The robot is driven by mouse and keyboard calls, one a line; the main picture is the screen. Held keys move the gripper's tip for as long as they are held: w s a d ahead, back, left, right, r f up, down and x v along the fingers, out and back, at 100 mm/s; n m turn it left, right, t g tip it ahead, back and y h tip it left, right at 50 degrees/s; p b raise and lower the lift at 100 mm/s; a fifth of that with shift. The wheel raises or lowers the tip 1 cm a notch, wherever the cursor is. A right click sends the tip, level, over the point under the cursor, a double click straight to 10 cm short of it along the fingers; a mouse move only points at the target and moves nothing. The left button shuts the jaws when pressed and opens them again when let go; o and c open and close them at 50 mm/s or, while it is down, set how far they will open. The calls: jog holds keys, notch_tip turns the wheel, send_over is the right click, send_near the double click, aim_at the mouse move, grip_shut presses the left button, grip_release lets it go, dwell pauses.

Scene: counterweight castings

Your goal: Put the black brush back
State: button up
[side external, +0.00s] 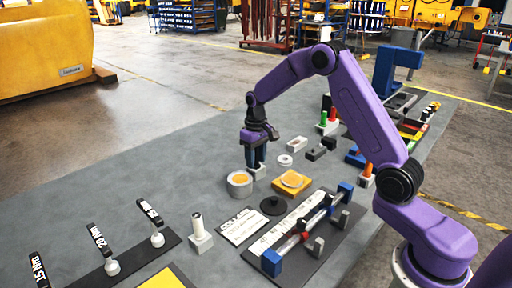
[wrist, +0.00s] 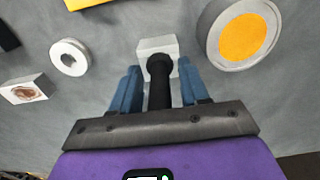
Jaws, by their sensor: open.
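The black brush (wrist: 159,88) shows in the wrist view as a dark, round-ended handle between my fingers. Its far end is at a small pale block (wrist: 157,46); I cannot tell how deep it sits in it. My gripper (wrist: 158,92) is open, with one blue finger on each side of the handle and a gap visible by each. In the side external view my gripper (side external: 256,158) points down just above the pale block (side external: 258,173), and the fingers hide the brush. The bristles are not visible.
Close by are a grey cup with orange contents (side external: 239,184), a yellow block with an orange disc (side external: 291,183) and a white ring (side external: 285,160). A labelled sheet (side external: 242,226) and a gauge rack (side external: 308,232) lie nearer.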

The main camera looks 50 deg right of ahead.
notch_tip(320, 180, up, 12)
jog(key=shift+r, duration=0.1)
jog(key=shift+s+a, duration=0.15)
jog(key=shift+a, duration=0.05)
jog(key=s+a+n, duration=0.6)
jog(key=s+a, duration=0.7)
jog(key=s, duration=0.4)
jog(key=s+d+f+n, duration=0.1)
jog(key=s+n, duration=0.2)
jog(key=s, duration=0.8)
jog(key=s+d+f+n, duration=0.1)
jog(key=s+f+n, duration=0.1)
jog(key=s, duration=0.9)
jog(key=shift+n, duration=0.8)
